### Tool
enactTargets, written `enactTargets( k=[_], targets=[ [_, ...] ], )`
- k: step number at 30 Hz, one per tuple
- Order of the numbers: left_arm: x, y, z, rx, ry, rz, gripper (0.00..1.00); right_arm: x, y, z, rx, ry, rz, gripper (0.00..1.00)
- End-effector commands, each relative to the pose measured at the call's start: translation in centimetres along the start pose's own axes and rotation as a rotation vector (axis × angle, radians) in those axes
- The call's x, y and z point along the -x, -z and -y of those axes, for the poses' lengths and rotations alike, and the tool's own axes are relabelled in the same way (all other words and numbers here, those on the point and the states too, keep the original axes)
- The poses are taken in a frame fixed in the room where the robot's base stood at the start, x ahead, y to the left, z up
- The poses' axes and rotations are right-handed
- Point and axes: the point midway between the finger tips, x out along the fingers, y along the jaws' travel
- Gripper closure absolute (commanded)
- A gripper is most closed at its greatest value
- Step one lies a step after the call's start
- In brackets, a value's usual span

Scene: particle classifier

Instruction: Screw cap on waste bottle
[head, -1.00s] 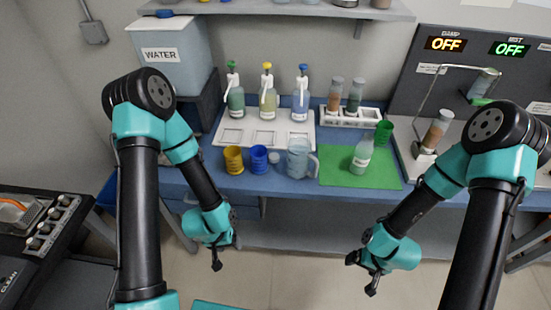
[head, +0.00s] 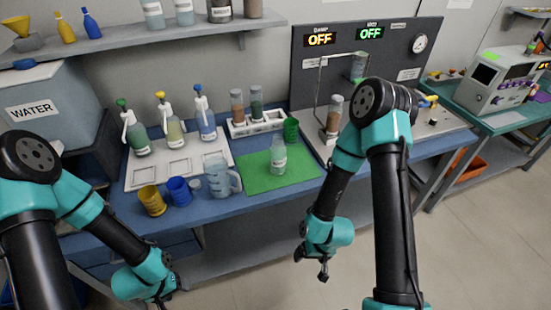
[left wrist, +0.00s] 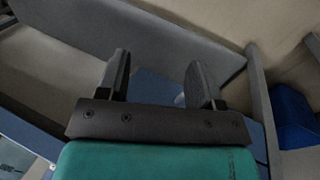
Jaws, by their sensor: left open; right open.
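A small labelled bottle (head: 278,157) with pale green contents stands upright on the green mat (head: 249,181) in the head view; its label is too small to read. A small pale round piece, possibly the cap (head: 196,184), lies on the blue bench between the blue cup and the clear jug. My left gripper (head: 165,298) hangs in front of the bench at the lower left. In the left wrist view its two fingers (left wrist: 160,85) are apart with nothing between them. My right gripper (head: 312,265) is open and empty, in front of the bench, below the mat.
A yellow cup (head: 151,201), a blue cup (head: 179,191) and a clear jug (head: 220,178) line the bench front. Pump bottles (head: 172,130) stand on a white tray behind. A tube rack (head: 258,124) and a green cup (head: 291,130) stand behind the mat. A panelled apparatus (head: 345,75) is at right.

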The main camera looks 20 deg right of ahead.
Motion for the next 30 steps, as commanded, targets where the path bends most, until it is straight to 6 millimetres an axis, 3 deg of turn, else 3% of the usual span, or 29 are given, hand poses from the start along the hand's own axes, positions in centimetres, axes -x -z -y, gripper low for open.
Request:
enactTargets(
  k=[11,15,23,30],
  targets=[
    [0.0,0.0,0.0,0.000,0.000,0.000,0.40,0.0,0.0,0.0,0.000,0.000,0.000,0.12],
    [0.0,0.0,0.0,0.000,0.000,0.000,0.27,0.0,0.0,0.0,0.000,0.000,0.000,0.12],
    [0.0,0.1,-0.1,-0.001,0.000,0.000,0.27,0.0,0.0,0.0,0.000,0.000,0.000,0.12],
    [0.7,2.5,-1.8,-0.031,-0.004,0.012,0.27,0.0,0.0,0.0,0.000,0.000,0.000,0.12]
  ],
)
